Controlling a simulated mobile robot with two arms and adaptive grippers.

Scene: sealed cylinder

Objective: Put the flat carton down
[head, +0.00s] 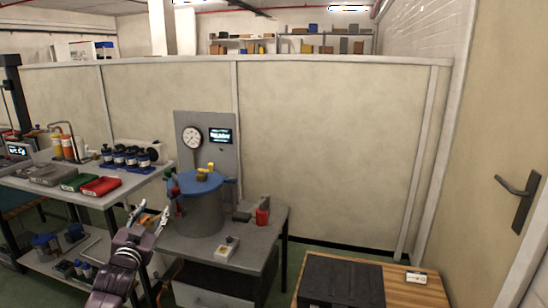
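My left gripper (149,212) reaches up from the bottom, in front of the gap between the long bench and the grey table. Its two pale fingertips stand apart, and I see no carton between them. No flat carton can be made out with certainty. A small flat white item with a dark mark (416,277) lies on the wooden table (420,294) at the lower right. A small pale box with a dark top (227,248) lies on the front of the grey table (258,262). My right gripper is not in view.
A grey cylinder with a blue lid (201,207) stands on the grey table before a gauge panel (208,140). A red can (263,216) is beside it. A black case (341,283) covers much of the wooden table. Trays and bottles crowd the left bench (98,199).

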